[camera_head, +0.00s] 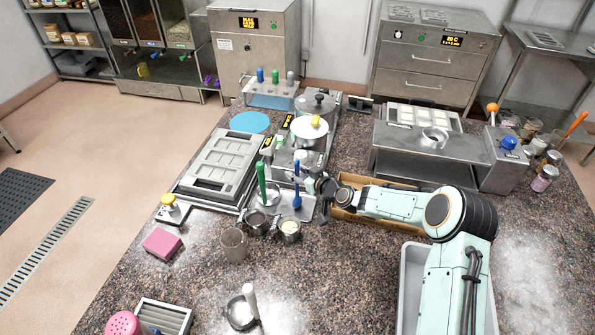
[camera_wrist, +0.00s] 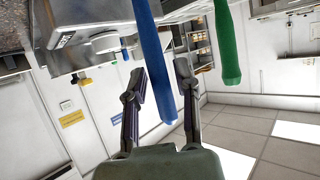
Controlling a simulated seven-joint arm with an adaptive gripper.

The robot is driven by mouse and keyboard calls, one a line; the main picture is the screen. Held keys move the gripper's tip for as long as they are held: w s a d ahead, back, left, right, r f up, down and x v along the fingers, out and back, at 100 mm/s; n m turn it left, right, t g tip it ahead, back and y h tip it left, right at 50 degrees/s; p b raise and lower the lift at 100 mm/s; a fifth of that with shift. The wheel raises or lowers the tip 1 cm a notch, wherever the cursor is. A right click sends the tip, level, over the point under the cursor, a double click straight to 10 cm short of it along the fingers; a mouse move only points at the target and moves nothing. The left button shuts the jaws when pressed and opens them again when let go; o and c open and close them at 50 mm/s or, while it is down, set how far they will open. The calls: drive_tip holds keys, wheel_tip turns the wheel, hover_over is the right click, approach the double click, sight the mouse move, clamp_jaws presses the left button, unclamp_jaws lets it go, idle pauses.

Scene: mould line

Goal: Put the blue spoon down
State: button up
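The blue spoon (camera_head: 296,197) stands nearly upright at a small metal stand (camera_head: 306,212) near the middle of the counter; its lower end is hard to make out. In the wrist view its blue handle (camera_wrist: 153,60) runs between my two fingers, closer to the left finger, with a gap showing at the right one. My gripper (camera_head: 315,187) is open around the handle, just right of it in the head view; it also shows in the wrist view (camera_wrist: 161,80). A green-handled utensil (camera_head: 261,182) stands to the left, outside my fingers in the wrist view (camera_wrist: 228,50).
Two small metal cups (camera_head: 289,231) and a beaker (camera_head: 233,246) stand just in front. A grey mould tray (camera_head: 222,165) lies left, a wooden box (camera_head: 375,218) right.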

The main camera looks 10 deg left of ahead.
drive_tip(key=v, duration=1.2)
drive_tip(key=s+d+r+m+g+h, duration=0.2)
drive_tip(key=s+d+m+g+h, duration=0.1)
drive_tip(key=s, duration=0.8)
drive_tip(key=s+d+r+m+g+h, duration=0.3)
drive_tip(key=s+d, duration=0.3)
drive_tip(key=s, duration=0.5)
drive_tip(key=s+d+r+m+g+h, duration=0.2)
drive_tip(key=s+d, duration=0.3)
drive_tip(key=s, duration=0.7)
drive_tip(key=shift+d+r+m+g+h, duration=0.25)
drive_tip(key=shift+r+m+g+h, duration=0.25)
drive_tip(key=shift+h, duration=0.3)
drive_tip(key=shift+r, duration=0.1)
